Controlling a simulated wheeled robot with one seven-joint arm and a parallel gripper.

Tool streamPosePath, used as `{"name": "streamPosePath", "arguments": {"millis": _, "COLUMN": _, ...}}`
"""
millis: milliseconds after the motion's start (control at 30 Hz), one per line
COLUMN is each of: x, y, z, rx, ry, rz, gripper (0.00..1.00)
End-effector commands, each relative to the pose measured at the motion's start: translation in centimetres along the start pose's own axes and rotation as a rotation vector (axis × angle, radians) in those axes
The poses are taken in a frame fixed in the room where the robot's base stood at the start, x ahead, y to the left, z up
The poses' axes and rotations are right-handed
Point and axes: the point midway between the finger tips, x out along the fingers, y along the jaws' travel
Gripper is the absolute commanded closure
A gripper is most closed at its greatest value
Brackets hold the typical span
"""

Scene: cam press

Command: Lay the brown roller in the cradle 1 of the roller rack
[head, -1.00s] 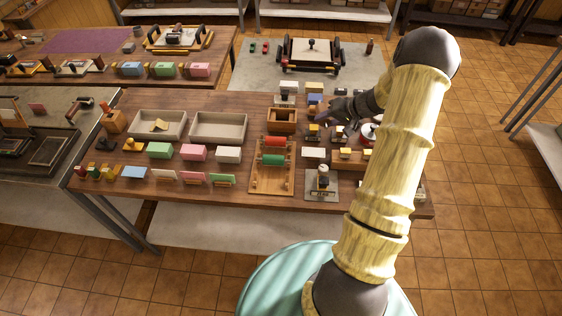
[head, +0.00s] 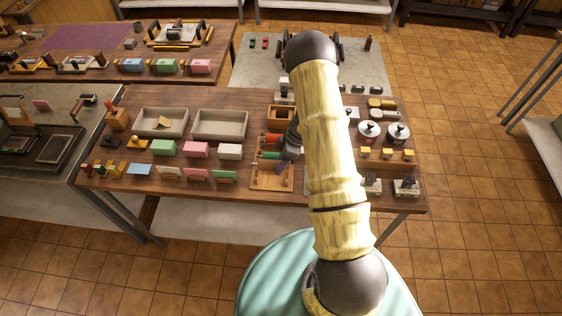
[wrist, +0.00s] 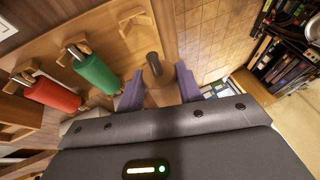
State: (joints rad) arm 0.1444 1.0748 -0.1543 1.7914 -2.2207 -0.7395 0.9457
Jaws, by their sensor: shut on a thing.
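The roller rack (head: 262,183) is a wooden board near the front edge of the middle table. A red roller (wrist: 52,94) and a green roller (wrist: 97,73) lie in it, and a bare cradle (wrist: 133,17) shows beyond the green one. Which cradle is number 1 cannot be read. My gripper (wrist: 158,84) is shut on the brown roller (wrist: 158,95), with a finger on each side and its dark end (wrist: 154,62) pointing away from the wrist camera. It is beside the green roller. In the head view, my gripper (head: 280,167) is over the rack, and the held roller is hidden.
Two grey trays (head: 220,137) and several coloured blocks stand left of the rack. Lidded pots (head: 398,133), yellow blocks and stamps stand to its right. A wooden box (head: 279,114) stands behind the rack. The table edge is close in front.

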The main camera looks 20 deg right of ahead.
Motion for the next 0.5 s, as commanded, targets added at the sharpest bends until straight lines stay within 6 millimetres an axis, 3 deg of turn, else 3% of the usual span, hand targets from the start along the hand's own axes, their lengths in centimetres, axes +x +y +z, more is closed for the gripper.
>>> {"name": "streamPosePath", "arguments": {"millis": 500, "x": 1.5, "y": 0.5, "z": 0.7, "rx": 0.004, "ry": 0.003, "rz": 0.001, "gripper": 0.95}}
